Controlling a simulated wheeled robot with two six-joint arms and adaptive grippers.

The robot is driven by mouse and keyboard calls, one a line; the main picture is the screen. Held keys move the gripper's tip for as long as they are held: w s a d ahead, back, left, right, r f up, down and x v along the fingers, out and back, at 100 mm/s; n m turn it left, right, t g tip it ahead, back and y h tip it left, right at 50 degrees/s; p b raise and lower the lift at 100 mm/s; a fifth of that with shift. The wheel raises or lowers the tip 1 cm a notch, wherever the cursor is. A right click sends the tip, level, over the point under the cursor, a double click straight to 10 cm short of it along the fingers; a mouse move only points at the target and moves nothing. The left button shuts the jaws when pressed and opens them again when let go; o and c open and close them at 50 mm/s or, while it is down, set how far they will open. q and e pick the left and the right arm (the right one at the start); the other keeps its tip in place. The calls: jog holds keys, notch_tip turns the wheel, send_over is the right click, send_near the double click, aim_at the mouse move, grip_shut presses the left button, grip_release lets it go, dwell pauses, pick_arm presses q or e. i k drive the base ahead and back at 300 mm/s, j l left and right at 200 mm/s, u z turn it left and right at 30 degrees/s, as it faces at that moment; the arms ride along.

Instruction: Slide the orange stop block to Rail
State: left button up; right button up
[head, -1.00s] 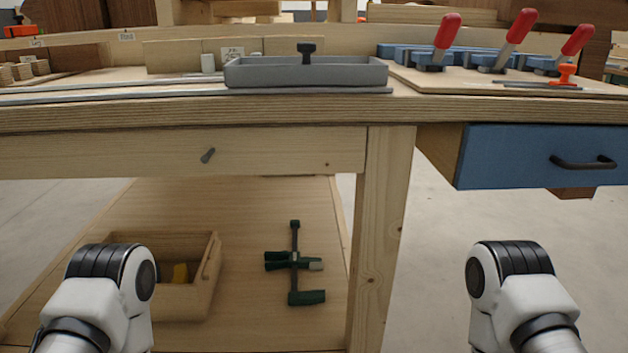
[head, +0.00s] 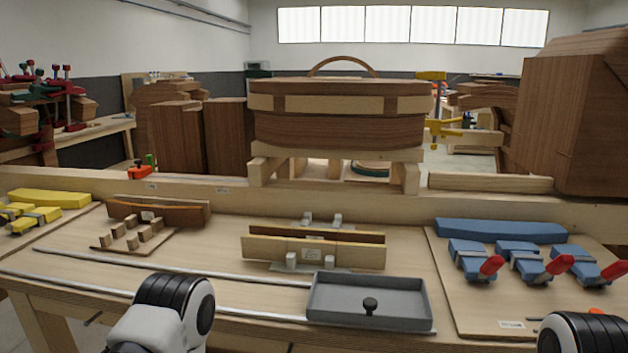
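An orange block (head: 139,172) sits at the left on the long wooden rail (head: 300,201) along the back of the bench. A small green part stands right beside it. Small label plates are on the rail's front face to the right of the block. Another small orange piece (head: 597,311) shows at the lower right, partly hidden behind my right arm. I cannot tell for certain which one is the stop block. Only links of my arms show at the bottom left and bottom right; both grippers are out of view.
A grey tray (head: 326,312) with a black knob stands at the front middle. Thin metal strips (head: 100,280) run along the bench to its left. Blue clamps with red handles (head: 525,265) fill the right board. Wooden forms (head: 345,256) stand mid-bench. A large curved form (head: 340,130) rises behind the rail.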

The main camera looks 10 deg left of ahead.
aim_at(140, 171)
jog(key=u, duration=1.25)
jog(key=i+j, duration=0.15)
jog(key=j, duration=0.2)
jog(key=i+j+u, duration=0.15)
jog(key=j, duration=0.25)
jog(key=i+j, duration=0.15)
jog(key=j, duration=0.2)
jog(key=i+j+u, duration=0.15)
jog(key=j, duration=0.2)
